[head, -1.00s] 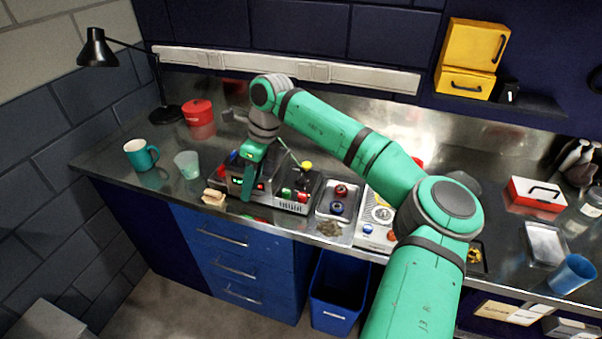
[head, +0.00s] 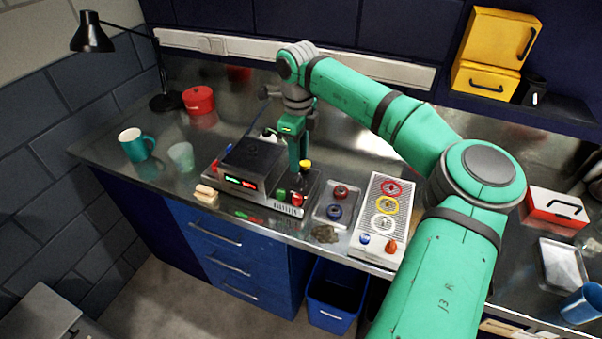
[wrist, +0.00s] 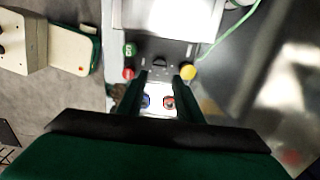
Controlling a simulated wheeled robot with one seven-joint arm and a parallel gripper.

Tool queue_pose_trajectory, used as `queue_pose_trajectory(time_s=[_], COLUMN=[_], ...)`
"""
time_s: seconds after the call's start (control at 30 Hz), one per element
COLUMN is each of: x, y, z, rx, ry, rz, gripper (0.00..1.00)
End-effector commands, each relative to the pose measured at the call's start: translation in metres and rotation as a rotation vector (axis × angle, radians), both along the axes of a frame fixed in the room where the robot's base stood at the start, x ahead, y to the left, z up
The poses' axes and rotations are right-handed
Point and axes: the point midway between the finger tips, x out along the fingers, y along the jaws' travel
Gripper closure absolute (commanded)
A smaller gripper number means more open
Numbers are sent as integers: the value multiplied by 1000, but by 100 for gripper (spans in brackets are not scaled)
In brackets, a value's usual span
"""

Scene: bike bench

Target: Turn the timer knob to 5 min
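The bench device is a dark box (head: 250,160) with a lit red and green display, beside a grey panel. The panel carries a green button (head: 281,194), a red button (head: 296,199) and a yellow knob (head: 305,166). In the wrist view, a small dark knob (wrist: 159,62), which may be the timer knob, sits between the green button (wrist: 129,50) and the yellow knob (wrist: 188,72). Its marks are too small to read. My gripper (head: 295,172) points down over the panel. In the wrist view its fingers (wrist: 160,78) are apart, with nothing visibly held, close to the dark knob; contact cannot be told.
A perforated panel (head: 377,240) with coloured rings stands further right. A bread-like item (head: 205,194), a clear cup (head: 181,157) and a teal mug (head: 136,145) are to the left.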

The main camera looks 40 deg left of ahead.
Motion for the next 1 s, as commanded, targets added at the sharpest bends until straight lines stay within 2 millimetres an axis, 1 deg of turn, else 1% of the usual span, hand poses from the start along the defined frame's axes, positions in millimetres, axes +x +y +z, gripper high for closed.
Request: queue_pose_trajectory(time_s=[0.03, 0.1, 0.2, 0.33, 0.53, 0.8, 0.83, 0.93, 0.97, 1.0], x=[-2, -2, -1, 1, 2, 2, 2, 2, 2, 2], y=[1, 1, -1, -3, -3, -3, -3, -3, -3, -3], z=[-11, -24, -40, -56, -68, -70, -70, -69, -69, -69], rx=[-1, 0, -1, 1, 1, 1, 1, 1, 1, 1], ry=[4, 3, 3, 3, 1, 1, 1, 0, 0, 0], rz=[3, 4, 0, -4, -5, -5, -5, -5, -5, -5], gripper=[68, 68, 68, 68, 68, 68, 70, 94, 98, 98])
